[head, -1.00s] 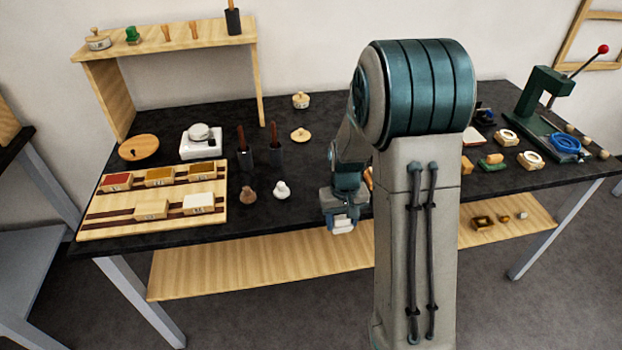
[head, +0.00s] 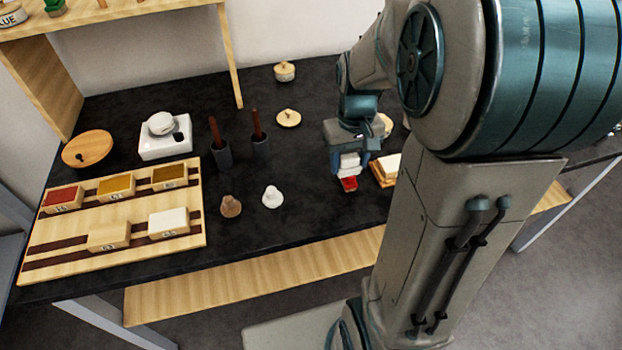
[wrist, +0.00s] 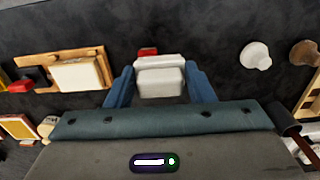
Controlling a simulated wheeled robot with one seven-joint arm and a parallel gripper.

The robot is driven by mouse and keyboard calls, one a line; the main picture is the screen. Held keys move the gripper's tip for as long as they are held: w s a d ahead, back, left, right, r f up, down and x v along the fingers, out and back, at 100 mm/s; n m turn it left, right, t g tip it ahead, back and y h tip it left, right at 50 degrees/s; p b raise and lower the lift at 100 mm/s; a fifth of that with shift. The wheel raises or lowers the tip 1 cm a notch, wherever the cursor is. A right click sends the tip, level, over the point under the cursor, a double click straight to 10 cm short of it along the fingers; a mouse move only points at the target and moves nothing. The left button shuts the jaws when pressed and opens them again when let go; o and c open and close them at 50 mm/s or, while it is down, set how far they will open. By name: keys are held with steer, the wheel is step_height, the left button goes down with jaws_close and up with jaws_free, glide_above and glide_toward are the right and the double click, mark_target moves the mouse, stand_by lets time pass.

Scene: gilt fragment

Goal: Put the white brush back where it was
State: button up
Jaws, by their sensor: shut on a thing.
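My gripper (head: 348,165) is shut on a white block-shaped thing, which I take for the white brush (head: 348,162). In the wrist view, the white brush (wrist: 160,75) sits between the blue fingers of my gripper (wrist: 160,85). It is held over the dark worktop, right of the white knob-shaped piece (head: 272,197). A small red piece (head: 349,184) shows just below it. I cannot tell whether the red piece touches the brush or lies on the worktop. Any bristles are not clear.
A wooden tray with a white pad (head: 386,169) lies close to the right of my gripper. A brown knob-shaped piece (head: 230,205) and dark cups with brown handles (head: 221,155) stand left. A wooden rack of colour blocks (head: 80,247) lies farther left. Bare worktop lies between.

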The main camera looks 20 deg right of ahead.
steer(key=w+a+f, duration=0.1)
steer(key=a, duration=0.1)
steer(key=w+a+f, duration=0.1)
steer(key=a+f, duration=0.1)
steer(key=w+a+f, duration=0.1)
steer(key=a, duration=0.1)
steer(key=shift+w+a+f+p, duration=0.15)
steer(key=shift+a+f+p, duration=0.1)
steer(key=shift+a+p, duration=0.15)
steer(key=shift+f, duration=2.05)
steer(key=shift+f, duration=0.2)
steer(key=o, duration=0.9)
steer(key=shift+o, duration=0.2)
